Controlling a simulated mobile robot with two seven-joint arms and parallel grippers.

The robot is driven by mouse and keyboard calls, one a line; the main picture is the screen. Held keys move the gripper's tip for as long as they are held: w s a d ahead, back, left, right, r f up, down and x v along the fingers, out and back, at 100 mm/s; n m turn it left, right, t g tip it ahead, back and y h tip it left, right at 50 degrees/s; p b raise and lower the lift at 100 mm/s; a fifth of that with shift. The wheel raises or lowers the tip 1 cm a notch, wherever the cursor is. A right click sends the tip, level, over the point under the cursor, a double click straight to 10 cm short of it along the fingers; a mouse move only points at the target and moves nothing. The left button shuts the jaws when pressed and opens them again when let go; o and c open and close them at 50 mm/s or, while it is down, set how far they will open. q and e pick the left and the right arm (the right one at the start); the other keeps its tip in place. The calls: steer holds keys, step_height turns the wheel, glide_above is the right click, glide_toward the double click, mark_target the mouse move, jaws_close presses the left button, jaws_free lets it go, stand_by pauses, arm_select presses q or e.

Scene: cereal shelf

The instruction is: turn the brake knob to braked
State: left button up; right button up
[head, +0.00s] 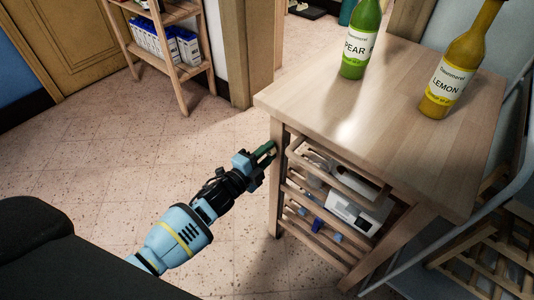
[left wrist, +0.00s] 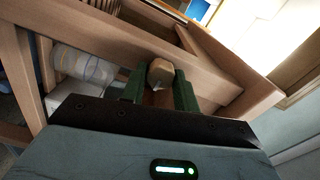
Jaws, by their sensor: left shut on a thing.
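The brake knob (left wrist: 160,72) is a small light-brown wooden piece on the trolley's frame. In the left wrist view it sits between the two green fingers of my left gripper (left wrist: 159,88). The gripper is shut on it. In the head view my left gripper (head: 265,152) is at the near left corner post of the wooden trolley (head: 390,95), just below the top. The knob cannot be made out there, and its turned position cannot be read. My right gripper is not in view.
A green pear bottle (head: 357,45) and a yellow lemon bottle (head: 455,75) stand on the trolley top. Its lower racks hold a white box (head: 352,212) and other items. A wooden shelf (head: 172,15) stands at the back left. The tiled floor left of the trolley is clear.

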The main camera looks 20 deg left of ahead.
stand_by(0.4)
arm_select(q)
steer(key=o, duration=1)
steer(key=shift+s, duration=0.1)
steer(key=shift+s+a, duration=0.2)
steer(key=shift+s, duration=0.15)
steer(key=v, duration=0.7)
steer(key=shift+p, duration=0.3)
steer(key=shift+w, duration=0.1)
